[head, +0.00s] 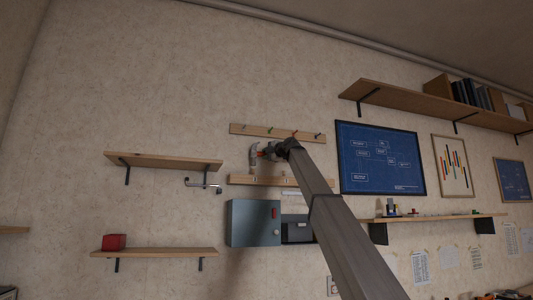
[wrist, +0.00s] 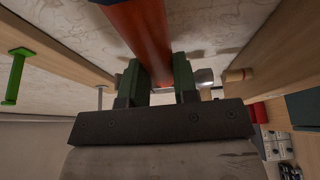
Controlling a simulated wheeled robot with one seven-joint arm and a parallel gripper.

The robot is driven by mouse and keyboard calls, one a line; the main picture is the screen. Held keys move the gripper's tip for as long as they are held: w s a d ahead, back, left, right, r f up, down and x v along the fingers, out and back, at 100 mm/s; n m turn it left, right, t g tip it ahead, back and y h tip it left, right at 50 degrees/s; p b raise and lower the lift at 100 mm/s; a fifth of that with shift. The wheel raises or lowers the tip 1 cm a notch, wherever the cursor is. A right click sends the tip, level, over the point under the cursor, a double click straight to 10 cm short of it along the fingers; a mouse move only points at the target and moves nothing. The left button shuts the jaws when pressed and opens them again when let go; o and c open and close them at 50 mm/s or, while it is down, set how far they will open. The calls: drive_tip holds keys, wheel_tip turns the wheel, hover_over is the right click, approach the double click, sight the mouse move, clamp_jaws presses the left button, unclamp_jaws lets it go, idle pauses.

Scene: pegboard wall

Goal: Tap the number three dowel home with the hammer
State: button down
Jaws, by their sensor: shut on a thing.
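My gripper (head: 273,152) is shut on the orange-red handle of the hammer (head: 254,157), near the wall between two wooden rails. In the wrist view, the handle (wrist: 140,35) runs between the dark green fingers of my gripper (wrist: 157,78). A grey metal piece (wrist: 205,77) shows beside the right finger; I cannot tell if it is the hammer's head. A pale wooden dowel (wrist: 237,74) sticks out of the lower rail (wrist: 275,55), close to that metal piece and apart from the fingers. I cannot read a number on it. Other dowels are too small or hidden.
The upper hook rail (head: 255,130) carries several hooks; a green hook (wrist: 14,75) shows in the wrist view. Below the lower rail hangs a grey cabinet (head: 250,222). Wall shelves (head: 165,162) are at left, and a blueprint (head: 378,158) is at right.

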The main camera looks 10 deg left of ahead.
wheel_tip(320, 180, down, 3)
drive_tip(key=shift+s, duration=0.1)
drive_tip(key=shift+r, duration=0.15)
wheel_tip(320, 180, up, 7)
drive_tip(key=shift+f, duration=0.1)
idle(0.6)
idle(0.4)
